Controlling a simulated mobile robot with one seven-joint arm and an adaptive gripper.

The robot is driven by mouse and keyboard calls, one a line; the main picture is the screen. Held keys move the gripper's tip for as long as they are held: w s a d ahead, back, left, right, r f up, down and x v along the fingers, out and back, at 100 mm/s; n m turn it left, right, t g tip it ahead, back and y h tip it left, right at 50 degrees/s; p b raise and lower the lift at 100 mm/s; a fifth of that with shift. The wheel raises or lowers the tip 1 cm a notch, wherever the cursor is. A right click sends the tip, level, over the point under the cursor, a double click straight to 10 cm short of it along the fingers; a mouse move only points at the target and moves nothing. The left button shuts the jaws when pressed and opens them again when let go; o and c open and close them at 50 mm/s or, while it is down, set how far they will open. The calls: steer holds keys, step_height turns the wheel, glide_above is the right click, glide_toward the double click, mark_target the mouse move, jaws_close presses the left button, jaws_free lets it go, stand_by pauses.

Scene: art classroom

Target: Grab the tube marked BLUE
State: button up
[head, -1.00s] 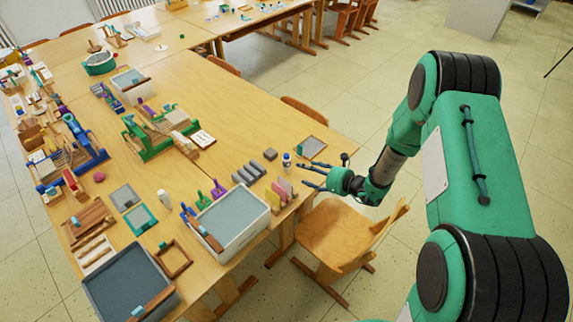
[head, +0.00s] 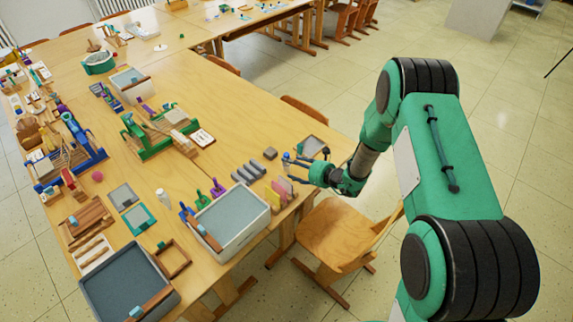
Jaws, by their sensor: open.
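A small white bottle-like tube with a blue band and dark cap (head: 286,157) stands upright near the right edge of the wooden table. Its marking is too small to read. My gripper (head: 288,169) comes in from the right, low over the table edge, with its fingers spread apart and pointing left. The fingers are at the tube and partly cover it. I cannot tell whether they touch it. Nothing is seen held.
Grey blocks (head: 255,167) lie left of the tube, and pink and yellow upright pieces (head: 278,191) stand just below it. A grey tray (head: 313,146) lies behind the gripper. A chair (head: 335,232) stands below my arm.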

mark_target(288, 164)
steer(key=shift+w+a+f, duration=0.1)
stand_by(0.3)
steer(key=b+x, duration=0.1)
steer(key=x, duration=0.3)
steer(key=shift+f, duration=0.2)
steer(key=shift+w+a, duration=0.25)
steer(key=shift+w, duration=0.15)
steer(key=c, duration=1.4)
